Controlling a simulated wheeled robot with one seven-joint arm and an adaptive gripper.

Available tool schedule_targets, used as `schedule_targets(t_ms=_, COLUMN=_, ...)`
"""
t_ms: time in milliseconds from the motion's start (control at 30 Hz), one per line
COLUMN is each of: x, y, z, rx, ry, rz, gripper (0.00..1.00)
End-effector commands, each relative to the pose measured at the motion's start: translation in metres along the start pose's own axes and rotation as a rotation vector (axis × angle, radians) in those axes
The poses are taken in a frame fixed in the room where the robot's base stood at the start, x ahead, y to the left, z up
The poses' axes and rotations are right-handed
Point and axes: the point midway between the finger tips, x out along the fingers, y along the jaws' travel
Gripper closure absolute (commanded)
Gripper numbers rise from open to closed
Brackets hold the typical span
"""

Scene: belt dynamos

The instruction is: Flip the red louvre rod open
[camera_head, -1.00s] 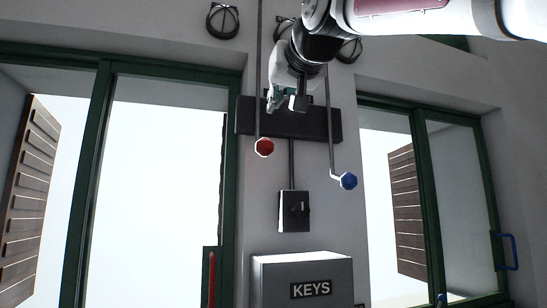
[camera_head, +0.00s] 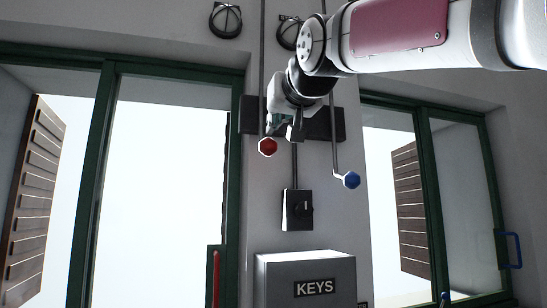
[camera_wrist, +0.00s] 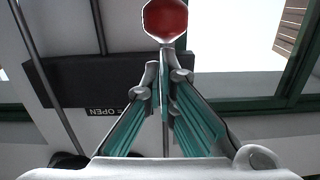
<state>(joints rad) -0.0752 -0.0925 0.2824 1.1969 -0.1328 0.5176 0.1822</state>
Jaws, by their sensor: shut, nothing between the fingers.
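The red louvre rod's knob (camera_head: 267,147) hangs low on its thin vertical rod (camera_head: 262,60), in front of the wall. My gripper (camera_head: 284,135) is beside the red knob, at its upper right in the head view. In the wrist view the red knob (camera_wrist: 165,18) lies straight beyond my shut, empty fingertips (camera_wrist: 166,65). I cannot tell whether the tips touch it. The blue knob (camera_head: 351,180) hangs to the right on a second rod. A dark board (camera_wrist: 85,85) behind carries the word OPEN, upside down in the wrist view.
A black switch box (camera_head: 297,209) and a grey KEYS box (camera_head: 305,270) are on the wall below. Green-framed windows with brown slatted louvres (camera_head: 32,190) stand on both sides. Round black fittings (camera_head: 226,20) are above.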

Motion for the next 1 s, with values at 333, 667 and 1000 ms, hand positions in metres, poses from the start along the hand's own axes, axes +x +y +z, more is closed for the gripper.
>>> schedule_targets(t_ms=333, x=0.006, y=0.003, z=0.043, rx=0.000, ry=-0.001, rz=0.000, gripper=1.00)
schedule_targets(t_ms=667, x=0.006, y=0.004, z=0.071, rx=0.001, ry=-0.003, rz=0.001, gripper=1.00)
schedule_targets(t_ms=1000, x=0.004, y=0.003, z=0.072, rx=0.001, ry=-0.004, rz=0.000, gripper=1.00)
